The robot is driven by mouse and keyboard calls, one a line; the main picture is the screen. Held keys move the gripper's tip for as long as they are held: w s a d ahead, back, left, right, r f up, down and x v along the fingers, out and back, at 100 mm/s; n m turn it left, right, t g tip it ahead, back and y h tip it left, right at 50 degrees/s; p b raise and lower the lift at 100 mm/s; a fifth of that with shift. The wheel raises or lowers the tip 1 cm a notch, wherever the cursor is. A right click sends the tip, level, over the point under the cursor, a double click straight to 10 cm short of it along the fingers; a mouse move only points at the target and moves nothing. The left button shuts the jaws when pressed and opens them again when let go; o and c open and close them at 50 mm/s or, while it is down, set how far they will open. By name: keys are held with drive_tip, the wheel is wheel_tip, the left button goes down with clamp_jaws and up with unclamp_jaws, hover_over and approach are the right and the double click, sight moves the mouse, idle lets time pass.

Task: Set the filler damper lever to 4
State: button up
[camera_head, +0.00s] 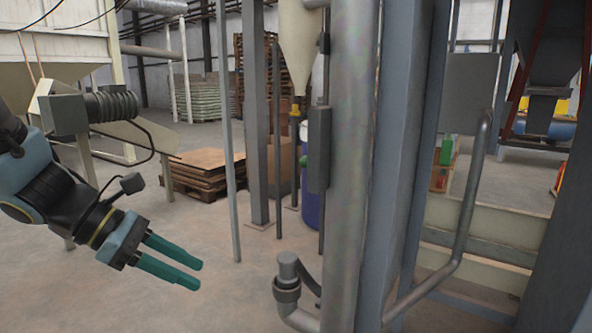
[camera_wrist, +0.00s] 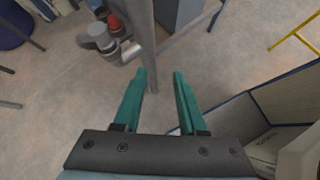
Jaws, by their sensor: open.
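I cannot make out the filler damper lever or any numbered scale in either view. My gripper (camera_head: 199,276) hangs at the lower left of the head view, its two green fingers apart and pointing right and slightly down. In the wrist view my gripper (camera_wrist: 161,74) is open, with nothing held between the fingers. A pale cone-shaped hopper (camera_head: 300,45) with a yellow fitting (camera_head: 295,106) under it stands farther back, partly hidden by a thick pipe.
The thick grey pipe (camera_head: 350,170) and a blue-grey column (camera_head: 405,150) stand close on the right. A bent pipe (camera_head: 465,215) runs beside them. Stacked brown sheets (camera_head: 200,172) lie farther back. The floor (camera_head: 225,305) between my gripper and the pipe looks clear.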

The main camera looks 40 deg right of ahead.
drive_tip(key=w+d+r+n+h, duration=0.2)
drive_tip(key=d+r+n+h, duration=0.7)
drive_tip(key=d+r, duration=0.35)
drive_tip(key=x, duration=1)
drive_tip(key=shift+d, duration=0.25)
clamp_jaws()
drive_tip(key=shift+f, duration=0.1)
